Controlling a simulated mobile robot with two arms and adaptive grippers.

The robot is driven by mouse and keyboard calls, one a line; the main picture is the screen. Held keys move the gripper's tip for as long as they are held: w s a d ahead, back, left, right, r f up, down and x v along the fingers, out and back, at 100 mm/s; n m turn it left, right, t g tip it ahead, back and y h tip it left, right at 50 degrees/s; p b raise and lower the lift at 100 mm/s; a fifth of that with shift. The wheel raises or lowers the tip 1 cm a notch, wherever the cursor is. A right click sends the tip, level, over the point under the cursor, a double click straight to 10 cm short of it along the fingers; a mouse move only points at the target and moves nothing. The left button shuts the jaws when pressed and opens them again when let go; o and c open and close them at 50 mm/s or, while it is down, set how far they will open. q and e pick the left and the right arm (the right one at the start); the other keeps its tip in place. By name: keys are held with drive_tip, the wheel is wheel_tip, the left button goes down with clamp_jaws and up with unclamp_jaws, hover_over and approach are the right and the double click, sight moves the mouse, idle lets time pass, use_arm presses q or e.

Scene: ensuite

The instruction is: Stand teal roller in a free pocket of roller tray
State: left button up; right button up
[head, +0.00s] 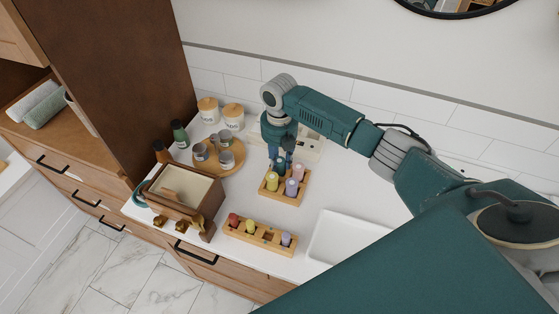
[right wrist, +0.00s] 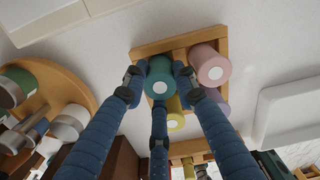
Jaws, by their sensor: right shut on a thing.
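The teal roller (right wrist: 160,80) is held between the fingers of my right gripper (head: 280,160), which is shut on it. In the right wrist view, it appears over the back left corner pocket of a square wooden tray (right wrist: 140,52). That tray (head: 272,199) also shows in the head view, with yellow (head: 272,181), lilac (head: 291,187) and pink (head: 298,171) rollers standing in its other pockets. I cannot tell whether the teal roller's lower end is inside the pocket, as the fingers hide it. My left gripper is out of view.
A long wooden tray (head: 260,243) with red, yellow and purple rollers lies in front. A brown box (head: 205,218) and a round board (head: 232,168) with cups stand to the left. Jars (head: 233,117) stand behind.

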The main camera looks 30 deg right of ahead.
sight(280, 161)
drive_tip(key=shift+f, duration=0.15)
drive_tip(key=o, duration=0.9)
drive_tip(key=shift+c, duration=0.2)
drive_tip(key=shift+r, duration=0.2)
wheel_tip(280, 161, up, 12)
drive_tip(key=b, duration=0.2)
drive_tip(key=shift+b, duration=0.3)
drive_tip(key=shift+f, duration=0.1)
